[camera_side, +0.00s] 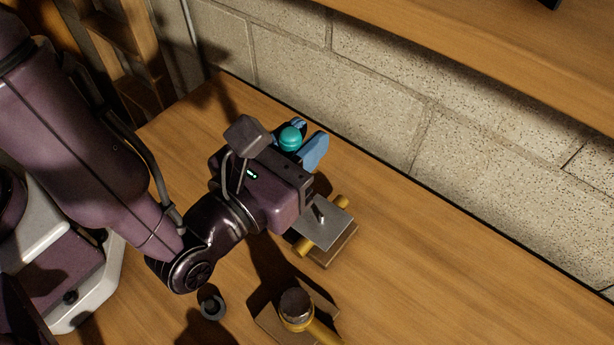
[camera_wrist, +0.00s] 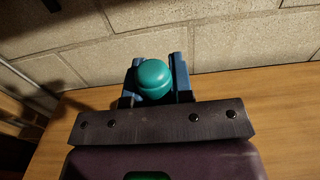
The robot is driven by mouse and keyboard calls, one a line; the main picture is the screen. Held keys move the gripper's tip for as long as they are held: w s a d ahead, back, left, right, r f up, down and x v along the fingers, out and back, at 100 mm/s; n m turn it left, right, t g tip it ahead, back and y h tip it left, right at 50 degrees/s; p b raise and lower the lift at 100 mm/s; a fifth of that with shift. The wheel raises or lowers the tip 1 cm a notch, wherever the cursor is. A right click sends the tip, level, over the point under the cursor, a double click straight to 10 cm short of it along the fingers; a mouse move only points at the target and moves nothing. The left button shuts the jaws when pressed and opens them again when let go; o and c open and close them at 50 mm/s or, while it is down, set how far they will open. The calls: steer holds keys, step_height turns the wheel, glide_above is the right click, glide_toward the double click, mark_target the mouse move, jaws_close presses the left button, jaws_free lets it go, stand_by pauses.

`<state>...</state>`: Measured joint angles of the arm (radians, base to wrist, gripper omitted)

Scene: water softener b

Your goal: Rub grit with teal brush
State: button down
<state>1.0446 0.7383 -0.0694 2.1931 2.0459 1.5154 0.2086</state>
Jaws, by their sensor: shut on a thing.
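The teal brush (camera_side: 290,138) shows as a round teal knob between the blue fingers of my gripper (camera_side: 307,140) near the back wall. My gripper is shut on it. In the wrist view the teal knob (camera_wrist: 153,76) stands up between the two blue fingers. The lower part of the brush is hidden by the fingers and the gripper body, so I cannot tell whether it touches the table. I cannot make out any grit in either view.
A grey metal plate (camera_side: 328,226) with a yellow rod lies on a block right of my gripper. A round-headed tool (camera_side: 297,305) with a yellow handle and a small dark ring (camera_side: 212,307) are nearer the front. The table (camera_side: 450,270) is clear at the right. A block wall (camera_side: 380,100) bounds the back.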

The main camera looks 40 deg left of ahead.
steer(key=shift+f, duration=0.15)
steer(key=shift+w+f, duration=0.65)
steer(key=shift+f, duration=0.65)
steer(key=shift+w+f, duration=0.7)
steer(key=shift+f, duration=0.6)
steer(key=shift+w+f, duration=0.65)
steer(key=shift+f, duration=0.65)
steer(key=s+r, duration=0.4)
steer(key=r, duration=0.4)
